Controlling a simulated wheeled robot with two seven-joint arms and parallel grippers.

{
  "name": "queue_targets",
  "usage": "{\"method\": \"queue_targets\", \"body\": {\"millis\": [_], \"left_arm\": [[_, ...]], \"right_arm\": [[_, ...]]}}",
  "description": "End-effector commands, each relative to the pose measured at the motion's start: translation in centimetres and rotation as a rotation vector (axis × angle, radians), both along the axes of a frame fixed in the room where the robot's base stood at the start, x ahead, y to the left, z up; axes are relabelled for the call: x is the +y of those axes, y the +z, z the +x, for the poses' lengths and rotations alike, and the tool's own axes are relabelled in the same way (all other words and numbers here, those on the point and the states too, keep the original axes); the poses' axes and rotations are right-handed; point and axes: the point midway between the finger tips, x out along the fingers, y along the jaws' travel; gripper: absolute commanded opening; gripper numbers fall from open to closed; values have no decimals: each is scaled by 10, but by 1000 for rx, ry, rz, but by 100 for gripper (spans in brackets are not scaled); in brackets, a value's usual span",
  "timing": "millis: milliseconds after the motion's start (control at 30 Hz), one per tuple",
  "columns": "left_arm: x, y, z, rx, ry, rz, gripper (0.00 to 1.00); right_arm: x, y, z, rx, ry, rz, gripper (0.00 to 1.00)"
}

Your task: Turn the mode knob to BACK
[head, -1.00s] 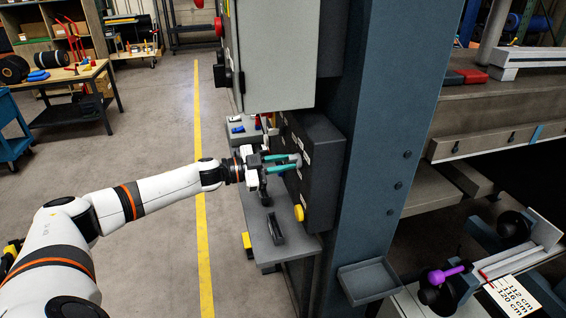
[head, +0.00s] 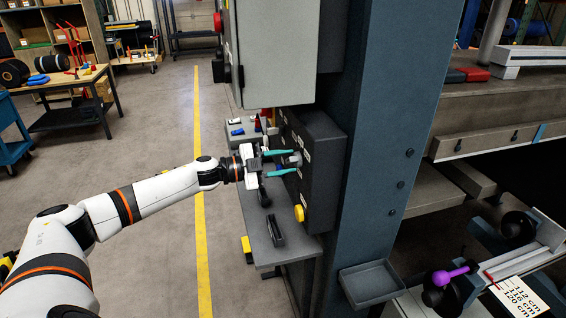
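The dark control box (head: 325,165) is mounted on the blue press column under a grey cabinet. Its front face is seen at a steep angle. The mode knob (head: 296,159) looks like a small grey knob on that face. Its pointer and the lettering beside it are too small to read, so its setting cannot be told. My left gripper (head: 294,161) reaches in from the left with its teal fingers spread apart. The fingertips are at the face, one above and one below the knob. Whether they touch it cannot be told. My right gripper is not in view.
A yellow button (head: 299,213) sits low on the control box. A grey shelf (head: 262,228) with a dark object on it is below my gripper. The grey cabinet (head: 275,60) hangs close above. An empty grey tray (head: 370,282) is on the column. Open floor lies left.

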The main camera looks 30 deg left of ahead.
Motion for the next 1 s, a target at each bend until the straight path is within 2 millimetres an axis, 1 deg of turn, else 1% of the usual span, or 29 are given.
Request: {"method": "queue_targets", "body": {"millis": [233, 367, 533, 700, 867, 1000], "left_arm": [[1, 0, -1, 1, 1, -2, 35], [8, -3, -8, 2, 3, -1, 35], [29, -9, -33, 6, 3, 4, 35], [50, -8, -59, 8, 0, 4, 35], [64, -5, -75, 7, -1, 5, 35], [72, -2, -85, 7, -3, 2, 35]], "right_arm": [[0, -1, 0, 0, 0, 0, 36], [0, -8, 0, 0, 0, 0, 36], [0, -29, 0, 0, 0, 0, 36], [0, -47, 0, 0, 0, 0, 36], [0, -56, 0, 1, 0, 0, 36], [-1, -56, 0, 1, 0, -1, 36]]}}
